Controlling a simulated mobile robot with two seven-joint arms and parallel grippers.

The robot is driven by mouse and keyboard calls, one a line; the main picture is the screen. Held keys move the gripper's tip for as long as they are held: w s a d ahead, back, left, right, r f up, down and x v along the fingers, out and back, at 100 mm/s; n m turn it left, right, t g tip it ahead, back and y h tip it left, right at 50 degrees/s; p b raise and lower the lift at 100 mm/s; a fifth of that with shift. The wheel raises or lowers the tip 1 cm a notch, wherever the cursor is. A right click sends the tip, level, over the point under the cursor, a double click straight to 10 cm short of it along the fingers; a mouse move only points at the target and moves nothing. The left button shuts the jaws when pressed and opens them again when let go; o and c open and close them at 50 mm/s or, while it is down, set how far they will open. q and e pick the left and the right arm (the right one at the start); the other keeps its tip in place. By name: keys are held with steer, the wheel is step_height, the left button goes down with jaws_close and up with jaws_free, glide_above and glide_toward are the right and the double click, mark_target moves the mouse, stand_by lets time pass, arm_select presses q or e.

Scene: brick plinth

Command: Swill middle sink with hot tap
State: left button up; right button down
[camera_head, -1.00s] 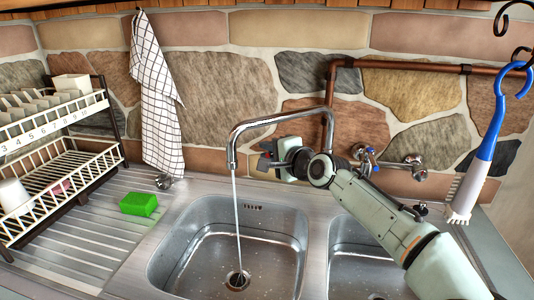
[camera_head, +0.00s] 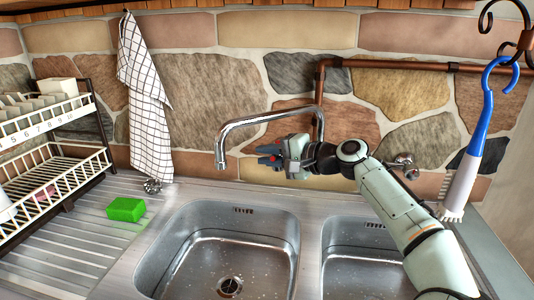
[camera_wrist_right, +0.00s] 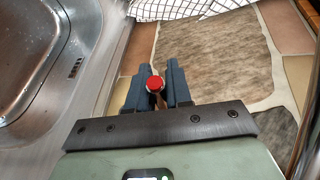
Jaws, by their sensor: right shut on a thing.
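The chrome spout (camera_head: 262,117) arches from the wall, with its open end above the left of two steel basins (camera_head: 205,258). No water runs from it. That basin is wet, with drops around its round drain (camera_head: 229,286). My right gripper (camera_head: 268,158) is at the wall behind the basins, beside the spout. In the right wrist view, its dark fingers (camera_wrist_right: 152,92) are closed around a red-capped tap handle (camera_wrist_right: 156,83); the tap's body is mostly hidden. My left gripper is out of view.
A second basin (camera_head: 350,270) lies partly under my right arm. A green sponge (camera_head: 126,209) lies on the ribbed drainer. A dish rack (camera_head: 60,165) stands at left, a checked towel (camera_head: 148,110) hangs on the wall, and a blue-and-white brush (camera_head: 470,165) hangs at right.

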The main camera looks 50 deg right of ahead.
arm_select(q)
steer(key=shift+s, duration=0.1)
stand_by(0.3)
arm_select(e)
steer(key=c, duration=1.1)
jaws_free()
steer(key=shift+s, duration=0.1)
steer(key=shift+s+d, duration=0.2)
steer(key=shift+s, duration=0.15)
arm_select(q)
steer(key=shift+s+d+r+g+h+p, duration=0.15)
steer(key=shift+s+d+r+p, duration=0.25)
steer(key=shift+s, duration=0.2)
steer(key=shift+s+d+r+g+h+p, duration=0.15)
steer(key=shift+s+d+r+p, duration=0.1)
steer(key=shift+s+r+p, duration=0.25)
arm_select(e)
steer(key=v, duration=1.2)
steer(key=shift+s+r, duration=0.1)
steer(key=shift+s, duration=0.2)
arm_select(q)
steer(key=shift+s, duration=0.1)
